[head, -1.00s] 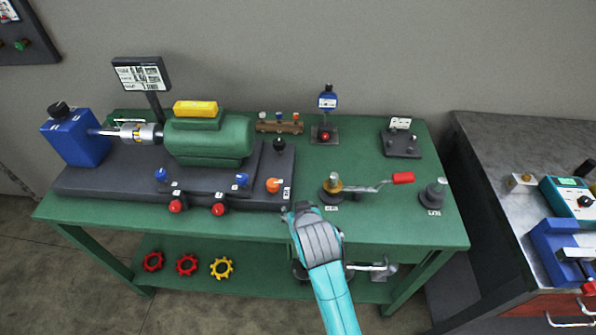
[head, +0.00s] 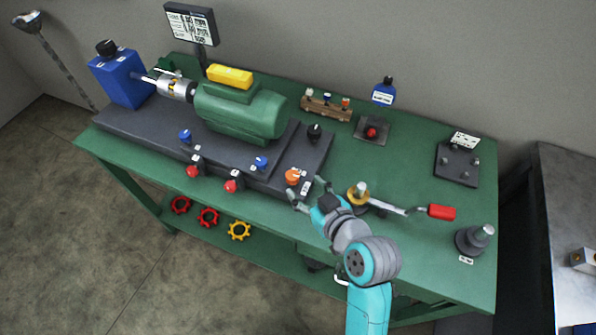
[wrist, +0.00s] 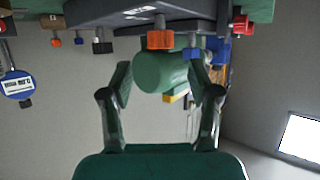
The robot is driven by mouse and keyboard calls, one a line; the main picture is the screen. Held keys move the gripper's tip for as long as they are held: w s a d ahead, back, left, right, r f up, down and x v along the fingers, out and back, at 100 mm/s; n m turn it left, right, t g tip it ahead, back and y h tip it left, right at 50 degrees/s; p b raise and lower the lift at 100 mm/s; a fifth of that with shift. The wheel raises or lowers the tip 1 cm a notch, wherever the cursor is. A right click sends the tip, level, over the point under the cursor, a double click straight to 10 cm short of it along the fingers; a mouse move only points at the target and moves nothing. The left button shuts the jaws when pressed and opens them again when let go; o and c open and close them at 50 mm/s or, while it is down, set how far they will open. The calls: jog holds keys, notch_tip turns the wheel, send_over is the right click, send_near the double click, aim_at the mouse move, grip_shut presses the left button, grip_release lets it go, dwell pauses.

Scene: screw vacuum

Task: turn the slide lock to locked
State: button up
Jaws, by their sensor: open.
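An orange knob (head: 292,176) stands at the right end of the dark base plate (head: 150,132), with a small white label beside it. It may be the slide lock; the label is too small to read, and its lock position cannot be told. My gripper (head: 309,190) is open and empty, its fingers pointing toward the knob from the front right. In the wrist view the scene appears upside down; the orange knob (wrist: 160,39) is beyond the open fingers (wrist: 160,80), roughly centred between them. No contact shows.
The green motor (head: 240,112) sits on the base. A blue knob (head: 261,162), a red knob (head: 233,186) and a black knob (head: 314,131) stand near. A crank with a red handle (head: 441,212) lies right of my gripper. Bare green table lies in front of the base.

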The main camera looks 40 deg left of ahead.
aim_at(293, 176)
jog(key=x, duration=0.7)
jog(key=shift+w+a, duration=0.1)
jog(key=shift+a, duration=0.15)
grip_shut()
jog(key=shift+m+t+h, duration=0.4)
jog(key=shift+m+t, duration=0.3)
jog(key=shift+t, duration=0.1)
